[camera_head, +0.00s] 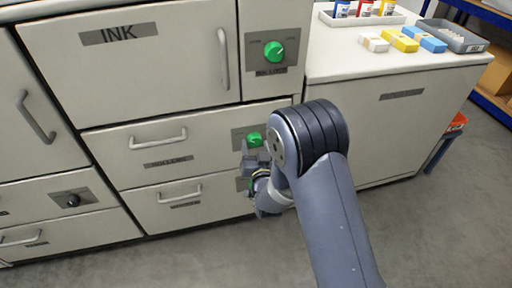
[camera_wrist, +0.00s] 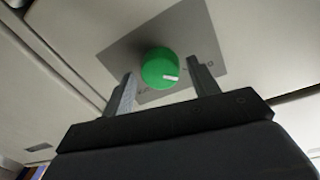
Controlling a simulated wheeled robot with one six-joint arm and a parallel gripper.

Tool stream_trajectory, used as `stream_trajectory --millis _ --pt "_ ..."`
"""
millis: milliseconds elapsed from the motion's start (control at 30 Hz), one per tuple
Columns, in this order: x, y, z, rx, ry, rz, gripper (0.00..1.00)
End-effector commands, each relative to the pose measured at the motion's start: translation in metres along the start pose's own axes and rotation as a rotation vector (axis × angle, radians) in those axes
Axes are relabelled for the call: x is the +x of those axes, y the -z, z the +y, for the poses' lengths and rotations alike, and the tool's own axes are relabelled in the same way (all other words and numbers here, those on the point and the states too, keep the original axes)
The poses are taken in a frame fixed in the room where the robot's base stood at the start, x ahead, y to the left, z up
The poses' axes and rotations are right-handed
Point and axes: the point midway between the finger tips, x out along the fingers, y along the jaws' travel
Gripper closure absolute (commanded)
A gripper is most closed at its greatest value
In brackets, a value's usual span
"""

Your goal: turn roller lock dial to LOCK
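My gripper (camera_head: 252,162) is just below the middle dial in the picture. In the wrist view my gripper (camera_wrist: 161,70) is open, a finger on either side of a green dial (camera_wrist: 159,68) with a white pointer mark aimed right. I cannot tell whether the fingers touch it.
A drawer handle (camera_head: 158,139) and a lower handle (camera_head: 181,196) stick out left of my gripper. A black knob (camera_head: 72,201) is further left. The counter (camera_head: 345,62) at right holds a white tray with bottles and coloured boxes. The floor (camera_head: 440,225) at right is clear.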

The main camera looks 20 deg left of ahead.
Motion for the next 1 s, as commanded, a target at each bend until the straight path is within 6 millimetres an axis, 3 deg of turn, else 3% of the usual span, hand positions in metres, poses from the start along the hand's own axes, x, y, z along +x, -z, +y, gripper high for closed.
stream_trajectory --millis 467,767,1000 --pt "-0.0003 -0.0001 0.0 0.0 0.0 0.0 0.82" --pt "-0.0002 -0.0019 0.0005 0.039 -0.001 -0.004 0.82" --pt "0.0003 -0.0033 0.0008 0.176 -0.004 -0.013 0.82"
